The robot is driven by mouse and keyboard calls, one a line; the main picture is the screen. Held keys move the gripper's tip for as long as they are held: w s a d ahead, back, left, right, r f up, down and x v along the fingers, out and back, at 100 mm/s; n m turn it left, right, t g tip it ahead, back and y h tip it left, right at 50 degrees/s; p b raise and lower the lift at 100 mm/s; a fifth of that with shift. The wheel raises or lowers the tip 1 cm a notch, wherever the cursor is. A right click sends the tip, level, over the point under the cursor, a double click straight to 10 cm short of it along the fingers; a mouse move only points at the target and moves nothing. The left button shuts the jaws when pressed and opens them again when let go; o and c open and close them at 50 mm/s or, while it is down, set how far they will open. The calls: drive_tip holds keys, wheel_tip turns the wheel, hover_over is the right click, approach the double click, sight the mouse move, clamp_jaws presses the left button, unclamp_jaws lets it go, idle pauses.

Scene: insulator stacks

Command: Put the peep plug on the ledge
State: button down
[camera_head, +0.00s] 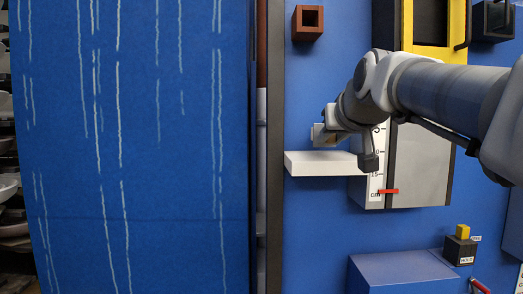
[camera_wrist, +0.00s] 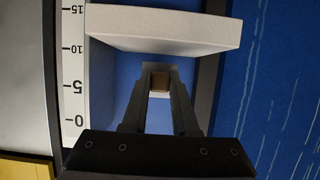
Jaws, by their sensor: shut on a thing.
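My gripper (camera_wrist: 159,80) is shut on a small brown block with a pale lower face, the peep plug (camera_wrist: 160,84). The fingers hide its sides. In the head view my gripper (camera_head: 323,134) is just above the white ledge (camera_head: 322,168), and the plug is hard to make out there. The ledge sticks out from the blue wall beside a centimetre scale. In the wrist view, which is upside down, the ledge (camera_wrist: 160,30) crosses the top, apart from the fingertips. I see no contact between plug and ledge.
A scale strip (camera_head: 376,180) with a red marker (camera_head: 388,191) borders a grey panel (camera_head: 420,175) right of the ledge. A brown square tube (camera_head: 307,22) is on the wall above. A blue box (camera_head: 400,275) and a black block with a yellow piece (camera_head: 463,231) are below. A large blue panel (camera_head: 130,150) stands left.

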drive_tip(key=shift+f, duration=0.85)
drive_tip(key=shift+f, duration=0.2)
drive_tip(key=c, duration=0.7)
unclamp_jaws()
